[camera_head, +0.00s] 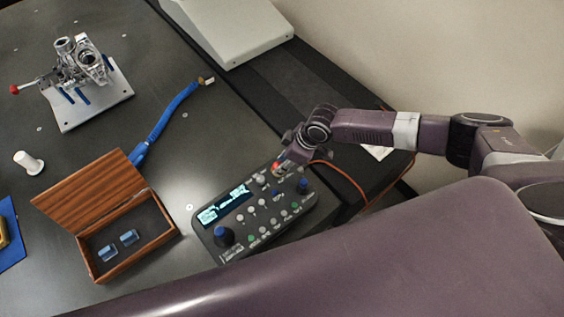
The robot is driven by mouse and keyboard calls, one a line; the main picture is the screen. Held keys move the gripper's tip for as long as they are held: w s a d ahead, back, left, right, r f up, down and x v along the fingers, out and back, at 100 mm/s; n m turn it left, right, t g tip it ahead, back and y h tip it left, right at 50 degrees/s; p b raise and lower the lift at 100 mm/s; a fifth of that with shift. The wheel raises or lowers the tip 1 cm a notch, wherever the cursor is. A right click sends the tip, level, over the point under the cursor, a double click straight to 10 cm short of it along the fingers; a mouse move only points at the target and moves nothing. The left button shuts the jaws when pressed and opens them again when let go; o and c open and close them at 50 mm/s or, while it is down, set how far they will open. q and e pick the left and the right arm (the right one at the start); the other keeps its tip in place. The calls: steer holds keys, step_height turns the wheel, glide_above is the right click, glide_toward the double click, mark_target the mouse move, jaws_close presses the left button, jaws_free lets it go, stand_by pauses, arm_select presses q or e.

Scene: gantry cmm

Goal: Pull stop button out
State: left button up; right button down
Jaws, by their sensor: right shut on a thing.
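The dark grey control pendant (282,226) lies on the dark table, with a lit screen (222,206), several small buttons and two blue-topped joysticks. The red stop button (276,166) is at the pendant's far edge, largely hidden by my right gripper. My right gripper (280,169) reaches in from the right and is shut on the stop button. Whether the button is pressed in or out cannot be told. My left gripper is not in view.
An open wooden box (163,243) with two small blue-grey blocks stands left of the pendant. A metal fixture (95,108) with a red knob, a blue hose (168,118) and a white spool (28,163) are farther off. An orange cable (350,178) runs right of the pendant.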

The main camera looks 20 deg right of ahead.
steer(key=shift+w+r, duration=0.1)
steer(key=shift+r, duration=0.25)
steer(key=shift+w, duration=0.15)
steer(key=c, duration=1.9)
jaws_free()
steer(key=o, duration=0.4)
steer(key=shift+s, duration=0.2)
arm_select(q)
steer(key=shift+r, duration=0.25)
arm_select(e)
steer(key=shift+o, duration=0.2)
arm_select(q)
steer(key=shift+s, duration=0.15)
arm_select(e)
steer(key=v, duration=1.2)
